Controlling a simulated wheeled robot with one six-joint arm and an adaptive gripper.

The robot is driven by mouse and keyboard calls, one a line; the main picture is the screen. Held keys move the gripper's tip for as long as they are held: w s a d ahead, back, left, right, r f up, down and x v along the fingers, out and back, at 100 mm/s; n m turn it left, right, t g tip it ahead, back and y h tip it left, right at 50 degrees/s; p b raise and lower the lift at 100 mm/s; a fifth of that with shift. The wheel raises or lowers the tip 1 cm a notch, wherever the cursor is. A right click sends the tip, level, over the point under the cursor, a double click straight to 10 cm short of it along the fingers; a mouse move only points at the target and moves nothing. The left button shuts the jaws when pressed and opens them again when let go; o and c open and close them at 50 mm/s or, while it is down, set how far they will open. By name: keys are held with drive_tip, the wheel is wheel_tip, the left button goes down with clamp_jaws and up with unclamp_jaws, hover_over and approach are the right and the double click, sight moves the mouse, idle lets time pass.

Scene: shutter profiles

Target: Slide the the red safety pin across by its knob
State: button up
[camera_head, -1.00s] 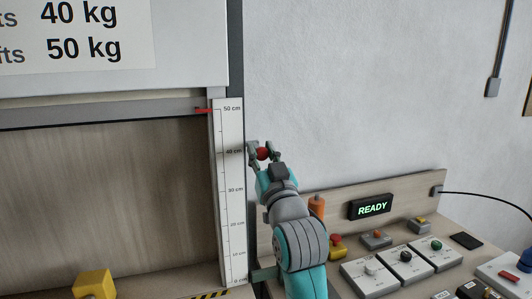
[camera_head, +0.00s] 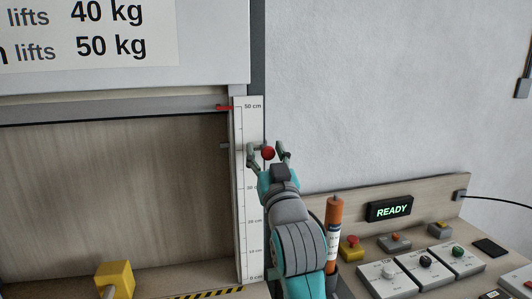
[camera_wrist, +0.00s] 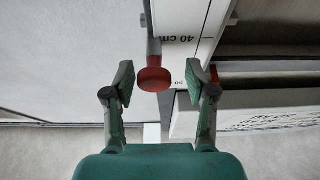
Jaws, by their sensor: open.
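The red knob (camera_head: 268,152) of the safety pin stands just right of the white centimetre scale, a little below the 40 cm level. A grey pin end (camera_head: 224,146) shows left of the scale, over the edge of the wooden shutter. My gripper (camera_head: 267,149) is open, with one finger on either side of the knob in the picture. In the wrist view the red knob (camera_wrist: 153,78) shows between the spread fingertips (camera_wrist: 161,78), with a visible gap on both sides. It sits on a grey rod beside the scale.
The scale (camera_head: 250,190) runs up the door frame, with a red pointer (camera_head: 224,107) near 50 cm. A control bench with buttons (camera_head: 422,261) and a READY display (camera_head: 390,208) stands at right. An orange cylinder (camera_head: 334,225) stands close to my arm. A yellow block (camera_head: 115,277) is at lower left.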

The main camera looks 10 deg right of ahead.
drive_tip(key=v, duration=1.2)
drive_tip(key=shift+f, duration=0.15)
drive_tip(key=s+d+f+g, duration=0.1)
drive_tip(key=s+f, duration=0.4)
drive_tip(key=f, duration=0.5)
drive_tip(key=s+d+f+n+g, duration=0.1)
drive_tip(key=s+f, duration=0.3)
drive_tip(key=f, duration=0.5)
drive_tip(key=s+f+g, duration=0.2)
drive_tip(key=s+f, duration=0.3)
drive_tip(key=f, duration=0.5)
drive_tip(key=s+f+g, duration=0.1)
drive_tip(key=s+f, duration=0.2)
drive_tip(key=s, duration=0.6)
drive_tip(key=s+d+f+g, duration=0.1)
drive_tip(key=s+f, duration=0.3)
drive_tip(key=s, duration=0.6)
drive_tip(key=s+d+f+m+g, duration=0.1)
drive_tip(key=s+f, duration=0.2)
drive_tip(key=s, duration=0.7)
drive_tip(key=shift+d+f+g, duration=0.25)
drive_tip(key=shift+g, duration=0.05)
